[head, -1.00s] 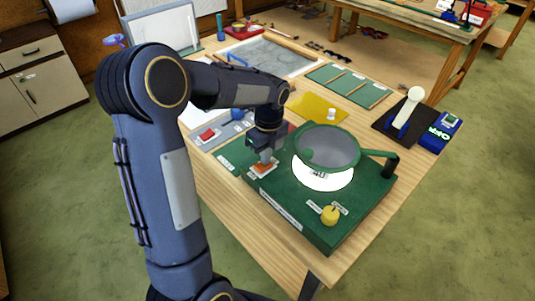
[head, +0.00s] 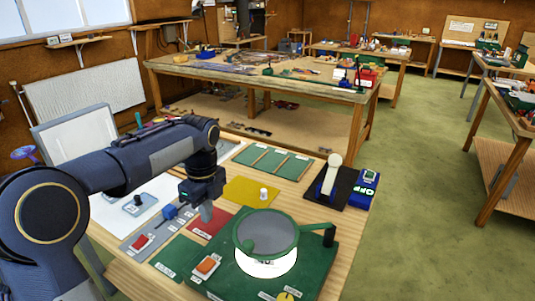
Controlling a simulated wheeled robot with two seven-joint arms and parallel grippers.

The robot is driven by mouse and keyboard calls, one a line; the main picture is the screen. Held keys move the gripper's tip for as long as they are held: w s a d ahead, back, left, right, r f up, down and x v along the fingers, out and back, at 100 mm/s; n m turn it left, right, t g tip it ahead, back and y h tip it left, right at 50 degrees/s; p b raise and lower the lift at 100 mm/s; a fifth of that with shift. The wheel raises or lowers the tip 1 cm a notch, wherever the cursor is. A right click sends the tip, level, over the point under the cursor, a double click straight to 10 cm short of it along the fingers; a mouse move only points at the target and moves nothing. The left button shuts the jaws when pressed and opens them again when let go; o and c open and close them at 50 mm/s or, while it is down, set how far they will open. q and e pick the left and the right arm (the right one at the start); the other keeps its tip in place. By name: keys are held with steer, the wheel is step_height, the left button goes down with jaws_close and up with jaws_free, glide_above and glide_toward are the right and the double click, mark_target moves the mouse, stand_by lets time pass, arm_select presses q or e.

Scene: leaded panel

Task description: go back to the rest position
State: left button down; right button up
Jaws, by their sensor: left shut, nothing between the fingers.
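My left gripper (head: 206,212) is shut and empty. It hangs fingers-down above the workbench (head: 312,205), near a red mat (head: 208,224). The green base (head: 318,262) with a round magnifier (head: 265,234) on an arm stands to its right and nearer to me. An orange-red block (head: 207,265) sits at the left part of that base, below the gripper in the picture. My right gripper is not in view.
A yellow sheet (head: 247,190) with a small white knob and green strips (head: 272,160) lie behind. A black stand with a white handle (head: 331,175) and a blue box (head: 363,188) are at the right. Another bench (head: 265,82) stands beyond. Green floor is clear at right.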

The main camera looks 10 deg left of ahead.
arm_select(q)
steer(key=s+d+r+n+t+h, duration=0.2)
steer(key=s+n+t, duration=0.1)
steer(key=s+n, duration=0.85)
steer(key=s+d+f+n+t+h, duration=0.1)
steer(key=s+d+f+n, duration=0.1)
steer(key=s+n, duration=0.3)
steer(key=s+d+f+n+t+h, duration=0.1)
steer(key=s+d+f+n+t, duration=0.1)
steer(key=s+n, duration=0.4)
steer(key=shift+s+d+f, duration=0.35)
steer(key=shift+s+f, duration=0.2)
steer(key=shift+f, duration=0.15)
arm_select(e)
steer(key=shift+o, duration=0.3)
